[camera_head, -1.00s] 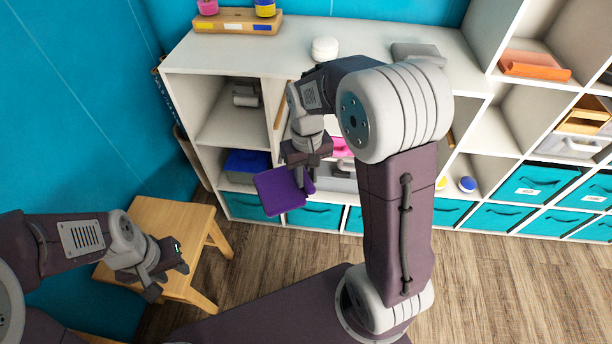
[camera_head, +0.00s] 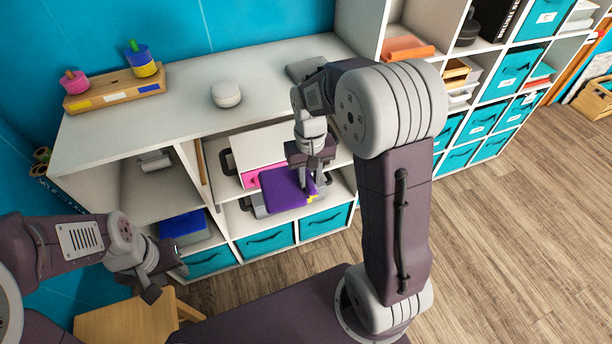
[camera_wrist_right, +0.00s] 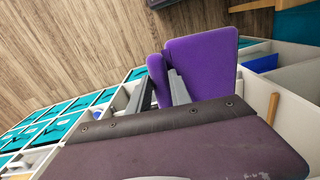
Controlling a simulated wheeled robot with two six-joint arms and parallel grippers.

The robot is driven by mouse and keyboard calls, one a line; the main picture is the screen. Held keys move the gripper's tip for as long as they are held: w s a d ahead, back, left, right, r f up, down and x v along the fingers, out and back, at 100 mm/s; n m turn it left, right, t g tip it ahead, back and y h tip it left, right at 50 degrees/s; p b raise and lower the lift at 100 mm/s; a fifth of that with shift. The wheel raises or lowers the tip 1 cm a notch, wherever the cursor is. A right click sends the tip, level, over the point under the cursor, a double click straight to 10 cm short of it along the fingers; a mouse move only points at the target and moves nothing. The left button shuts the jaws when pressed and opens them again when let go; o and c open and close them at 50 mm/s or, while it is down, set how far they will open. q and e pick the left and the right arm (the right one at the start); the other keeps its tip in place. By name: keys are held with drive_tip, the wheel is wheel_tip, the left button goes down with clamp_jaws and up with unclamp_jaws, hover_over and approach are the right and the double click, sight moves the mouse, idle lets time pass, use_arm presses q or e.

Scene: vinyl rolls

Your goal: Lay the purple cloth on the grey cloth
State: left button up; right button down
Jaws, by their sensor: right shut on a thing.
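The purple cloth (camera_head: 284,189) is a folded, flat piece hanging in front of the shelf's lower compartments. My right gripper (camera_head: 309,190) is shut on its edge and holds it in the air. In the right wrist view the cloth (camera_wrist_right: 205,65) shows on both sides of the fingers (camera_wrist_right: 178,88). A flat grey piece (camera_head: 304,68), apparently the grey cloth, lies on the shelf top near its right end; my right arm partly covers it. My left gripper (camera_head: 166,281) is empty with its fingers apart, low at the left above the wooden stool.
The white shelf (camera_head: 190,113) carries a wooden block with pink and blue pieces (camera_head: 115,86) and a round white device (camera_head: 227,94). A taller cube shelf with an orange cloth (camera_head: 407,49) adjoins at right. The wooden stool (camera_head: 125,322) is at lower left. Floor at right is clear.

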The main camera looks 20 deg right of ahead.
drive_tip(key=s+d+r+m+p, duration=0.1)
drive_tip(key=d+r+m+p, duration=0.6)
drive_tip(key=p, duration=1)
drive_tip(key=s+d+r+m+p, duration=0.2)
drive_tip(key=d+r+m+p, duration=0.5)
drive_tip(key=r+p, duration=0.6)
drive_tip(key=m+p, duration=0.2)
drive_tip(key=p, duration=0.2)
drive_tip(key=shift+s+r, duration=0.25)
drive_tip(key=shift+r, duration=0.1)
drive_tip(key=shift+w, duration=0.1)
